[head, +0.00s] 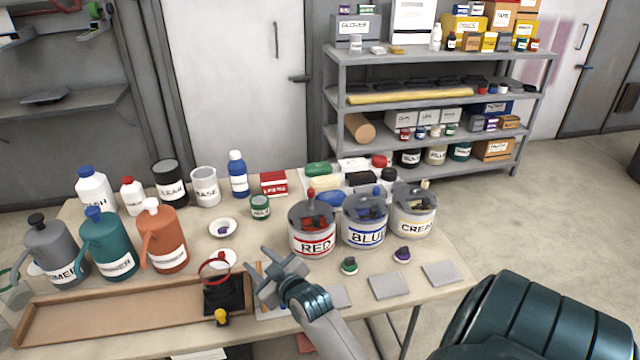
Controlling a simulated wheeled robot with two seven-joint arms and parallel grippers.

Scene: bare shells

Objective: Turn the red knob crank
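The can labelled RED (312,243) stands upright on the table, with a grey lid. A dark red crank with an upright red knob (311,193) sits on that lid. Beside it stand the can labelled BLUE (364,234), with a blue knob, and the can labelled CREAM (413,222), with a cream knob. My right gripper (262,274) is in front of and left of the RED can, apart from the crank. Its fingers look spread, with nothing between them. My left gripper is out of view.
A black stand with a red ring (217,263) is left of my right gripper. A wooden tray (130,318) lies along the front. Jugs and bottles stand at the left. Small coloured pots and grey squares (389,286) lie before the cans. A shelf (430,105) stands behind.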

